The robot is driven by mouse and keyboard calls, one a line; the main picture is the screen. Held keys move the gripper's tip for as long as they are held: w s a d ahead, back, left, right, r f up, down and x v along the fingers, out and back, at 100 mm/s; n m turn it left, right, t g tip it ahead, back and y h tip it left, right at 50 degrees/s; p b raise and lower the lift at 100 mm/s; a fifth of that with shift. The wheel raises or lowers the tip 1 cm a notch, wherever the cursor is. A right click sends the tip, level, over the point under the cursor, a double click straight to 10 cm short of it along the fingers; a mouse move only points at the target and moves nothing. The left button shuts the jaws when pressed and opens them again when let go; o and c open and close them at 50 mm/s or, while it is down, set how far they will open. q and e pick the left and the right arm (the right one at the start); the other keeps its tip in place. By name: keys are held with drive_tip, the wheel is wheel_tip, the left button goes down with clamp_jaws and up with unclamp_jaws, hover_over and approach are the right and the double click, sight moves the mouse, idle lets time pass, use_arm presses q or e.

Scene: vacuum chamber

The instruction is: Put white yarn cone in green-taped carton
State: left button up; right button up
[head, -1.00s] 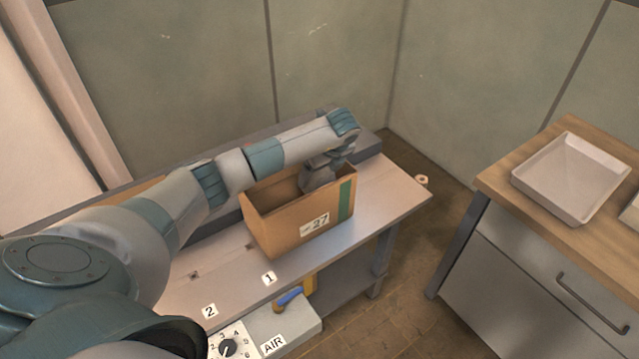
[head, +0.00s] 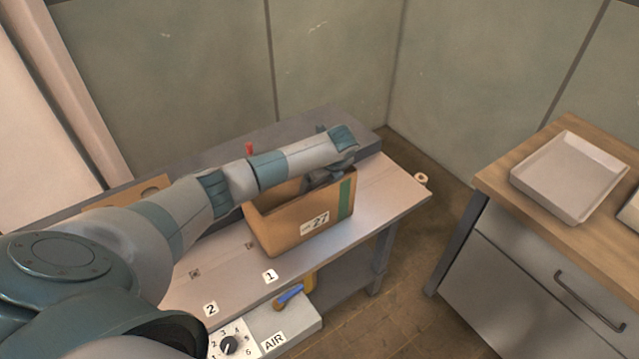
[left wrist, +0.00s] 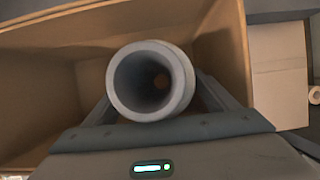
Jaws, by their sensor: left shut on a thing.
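The carton (head: 285,232) stands on the bench with a green tape strip (head: 345,198) at its right end and a "-27" label. My left gripper (head: 322,180) reaches down into the carton's right part, its fingertips hidden by the carton wall. In the left wrist view, my left gripper (left wrist: 155,100) is shut on the yarn cone (left wrist: 126,98), a pale grey-looking hollow tube seen end-on. The carton walls (left wrist: 235,50) surround it. I cannot tell whether the cone touches the carton floor. My right gripper is not in view.
The metal bench (head: 390,205) has free room right of the carton. A small ring-shaped roll (head: 421,179) is at its right end. A red piece (head: 249,149) stands behind my arm. A white tray (head: 570,175) sits on the wooden-topped cabinet at right.

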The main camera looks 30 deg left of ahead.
use_arm(q)
drive_tip(key=shift+f+b, duration=0.4)
drive_tip(key=o, duration=1.1)
drive_tip(key=shift+s+f, duration=0.1)
drive_tip(key=b+v, duration=0.3)
drive_tip(key=v, duration=1)
drive_tip(key=shift+a+r, duration=0.2)
drive_tip(key=shift+r, duration=0.05)
